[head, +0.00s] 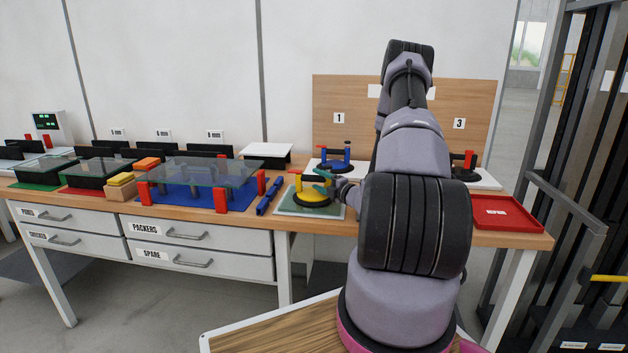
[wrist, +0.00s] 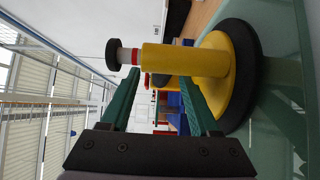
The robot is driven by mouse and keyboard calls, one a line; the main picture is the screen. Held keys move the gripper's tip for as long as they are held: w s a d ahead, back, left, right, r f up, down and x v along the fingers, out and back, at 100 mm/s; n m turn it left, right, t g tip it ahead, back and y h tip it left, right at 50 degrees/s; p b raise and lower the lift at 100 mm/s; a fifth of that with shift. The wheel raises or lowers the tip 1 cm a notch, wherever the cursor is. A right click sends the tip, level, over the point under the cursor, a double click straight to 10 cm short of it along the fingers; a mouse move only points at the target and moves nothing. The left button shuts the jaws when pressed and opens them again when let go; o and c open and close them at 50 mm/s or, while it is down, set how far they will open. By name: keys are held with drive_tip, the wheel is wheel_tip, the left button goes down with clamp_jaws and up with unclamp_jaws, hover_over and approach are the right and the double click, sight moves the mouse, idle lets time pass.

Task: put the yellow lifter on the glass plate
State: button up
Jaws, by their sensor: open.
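The yellow lifter (head: 313,196) stands upright, its black round cup on a pale green glass plate (head: 286,210) at the front middle of the bench. In the wrist view the yellow lifter (wrist: 218,62) appears sideways, with a black knob and a red ring at its top end. The glass plate (wrist: 303,100) is under its cup. My gripper (head: 323,180) is open at the lifter, and its teal fingers reach in beside the yellow post. In the wrist view my gripper (wrist: 163,82) overlaps the lifter; I cannot tell whether the fingers touch it.
A larger glass sheet (head: 205,172) rests between red posts over a blue mat at left. A blue bar (head: 269,196) lies beside the glass plate. A blue lifter (head: 338,158) and a red-handled lifter (head: 467,168) stand behind. A red tray (head: 505,212) is at right.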

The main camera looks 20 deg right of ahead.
drive_tip(key=v, duration=0.8)
drive_tip(key=shift+s+r, duration=0.1)
drive_tip(key=shift+s, duration=0.25)
drive_tip(key=s+a+r+n+g+y, duration=0.2)
drive_tip(key=a+r+n+g+y, duration=0.25)
drive_tip(key=a+r+n, duration=0.4)
drive_tip(key=s+a+r+n+g+y, duration=0.2)
drive_tip(key=a+r+n+g+y, duration=0.25)
drive_tip(key=a+r+n, duration=0.45)
drive_tip(key=s+a+r+n+g+h, duration=0.5)
drive_tip(key=s+a+n, duration=0.4)
drive_tip(key=n, duration=0.5)
drive_tip(key=s+d+r+n+t+h, duration=0.3)
drive_tip(key=s+d+r+n+h, duration=0.2)
drive_tip(key=s+r+n, duration=0.5)
drive_tip(key=s+n+h, duration=0.2)
drive_tip(key=n, duration=0.3)
drive_tip(key=shift+s+r+t, duration=0.3)
drive_tip(key=shift+r+t, duration=0.1)
